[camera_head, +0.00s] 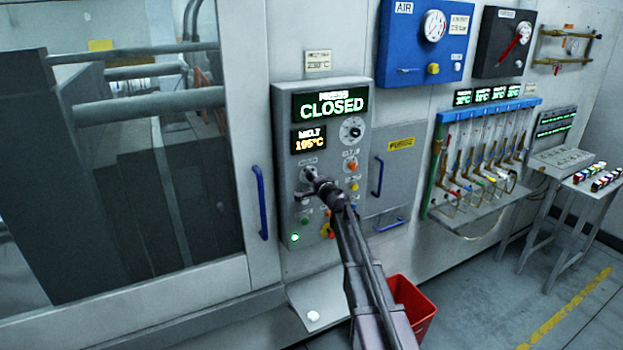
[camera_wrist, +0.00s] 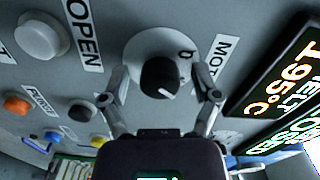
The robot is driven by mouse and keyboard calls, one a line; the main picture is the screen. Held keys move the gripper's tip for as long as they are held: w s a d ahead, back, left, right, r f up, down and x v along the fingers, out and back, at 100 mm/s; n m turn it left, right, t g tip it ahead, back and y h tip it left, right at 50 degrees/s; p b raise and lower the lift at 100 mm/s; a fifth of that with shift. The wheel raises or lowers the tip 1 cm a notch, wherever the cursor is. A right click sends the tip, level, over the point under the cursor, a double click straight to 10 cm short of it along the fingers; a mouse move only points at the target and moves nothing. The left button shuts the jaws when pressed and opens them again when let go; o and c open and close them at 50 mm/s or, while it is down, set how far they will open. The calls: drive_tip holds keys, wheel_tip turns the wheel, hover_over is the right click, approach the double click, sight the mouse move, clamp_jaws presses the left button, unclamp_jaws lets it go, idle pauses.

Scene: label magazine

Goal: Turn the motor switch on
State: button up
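The motor switch (camera_wrist: 162,78) is a black round knob with a white pointer line on a white disc. In the wrist view its pointer slants to the lower right, and a "0" mark shows at the disc's upper right. A partly hidden label beginning "MOT" (camera_wrist: 218,58) is beside it. My gripper (camera_wrist: 161,84) is open, with one finger on each side of the knob and visible gaps between. In the head view my gripper (camera_head: 311,186) is at the grey control panel (camera_head: 286,150), where it partly covers the switch.
The panel display (camera_head: 332,105) reads CLOSED, and a smaller one (camera_head: 309,139) reads MELT 195°C. Other buttons sit close by, including a white one (camera_wrist: 40,38) beside the OPEN label and an orange one (camera_wrist: 15,104). A blue door handle (camera_head: 259,203) is left of the panel.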

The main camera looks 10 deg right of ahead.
drive_tip(key=shift+s, duration=0.1)
drive_tip(key=v, duration=0.7)
drive_tip(key=shift+s, duration=0.2)
idle(0.3)
drive_tip(key=shift+d, duration=0.1)
drive_tip(key=s+a+f+n+g+y+b, duration=0.1)
drive_tip(key=s+a+f+n+g, duration=0.4)
drive_tip(key=s+f, duration=0.3)
drive_tip(key=s+a+f+n+g+y+b, duration=0.15)
drive_tip(key=s+a+f+n+g, duration=0.35)
drive_tip(key=s, duration=0.5)
drive_tip(key=s+d+f+n+g+h, duration=0.1)
drive_tip(key=s+d+f+g+h, duration=0.1)
drive_tip(key=s, duration=0.4)
drive_tip(key=s+d+f+g+h+b, duration=0.1)
drive_tip(key=s+d+f+g+h, duration=0.1)
drive_tip(key=s, duration=0.5)
drive_tip(key=s+d+f+n+g+h+b, duration=0.1)
drive_tip(key=s+d+f+g+h, duration=0.2)
drive_tip(key=s+f, duration=0.3)
drive_tip(key=shift+s+d+n+h, duration=0.3)
drive_tip(key=shift+s+d+h, duration=0.05)
drive_tip(key=shift+s+d, duration=0.25)
